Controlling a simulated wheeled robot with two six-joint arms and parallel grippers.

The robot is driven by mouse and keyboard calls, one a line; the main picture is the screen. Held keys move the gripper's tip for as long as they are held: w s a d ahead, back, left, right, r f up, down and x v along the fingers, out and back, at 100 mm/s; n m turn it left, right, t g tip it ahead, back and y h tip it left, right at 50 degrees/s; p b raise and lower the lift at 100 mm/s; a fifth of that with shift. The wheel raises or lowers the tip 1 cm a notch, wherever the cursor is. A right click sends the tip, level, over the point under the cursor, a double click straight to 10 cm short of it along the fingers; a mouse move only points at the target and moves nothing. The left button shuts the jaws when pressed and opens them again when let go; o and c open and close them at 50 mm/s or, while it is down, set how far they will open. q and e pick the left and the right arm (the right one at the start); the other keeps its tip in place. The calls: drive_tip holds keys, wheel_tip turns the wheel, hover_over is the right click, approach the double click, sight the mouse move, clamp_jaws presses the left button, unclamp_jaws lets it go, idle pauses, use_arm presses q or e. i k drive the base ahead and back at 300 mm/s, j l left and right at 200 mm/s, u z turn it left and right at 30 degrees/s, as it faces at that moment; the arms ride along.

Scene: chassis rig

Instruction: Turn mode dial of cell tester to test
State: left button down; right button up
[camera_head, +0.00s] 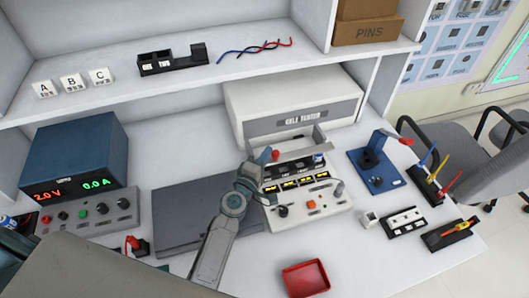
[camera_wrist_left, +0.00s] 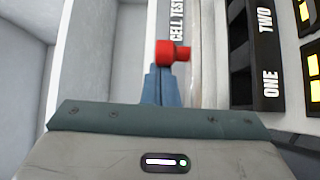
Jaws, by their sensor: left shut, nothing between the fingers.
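The cell tester (camera_head: 290,98) is a white box at the back of the desk, with a sloped front panel (camera_head: 310,217) of lit yellow displays. A dark round dial (camera_head: 283,211) sits at the panel's lower left, beside a red button (camera_head: 311,204). Its pointer setting is too small to read. My left gripper (camera_head: 266,155) is shut and empty above the tester's left side. A red knob (camera_head: 275,155) is right at its fingertips. In the left wrist view the red knob (camera_wrist_left: 172,52) appears just beyond the shut fingers (camera_wrist_left: 160,85); contact is unclear. My right gripper is not in view.
A dark flat panel (camera_head: 185,212) lies left of the tester and a red tray (camera_head: 305,279) in front. A blue fixture (camera_head: 376,170) and small racks (camera_head: 405,221) stand right. A power supply (camera_head: 76,155) stands left.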

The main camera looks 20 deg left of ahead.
sight(283, 210)
drive_tip(key=k+j, duration=0.1)
drive_tip(key=k, duration=0.25)
drive_tip(key=k+l, duration=0.2)
drive_tip(key=k, duration=0.3)
drive_tip(key=k+l, duration=0.2)
drive_tip(key=k, duration=0.25)
drive_tip(key=k+l, duration=0.2)
drive_tip(key=k, duration=0.3)
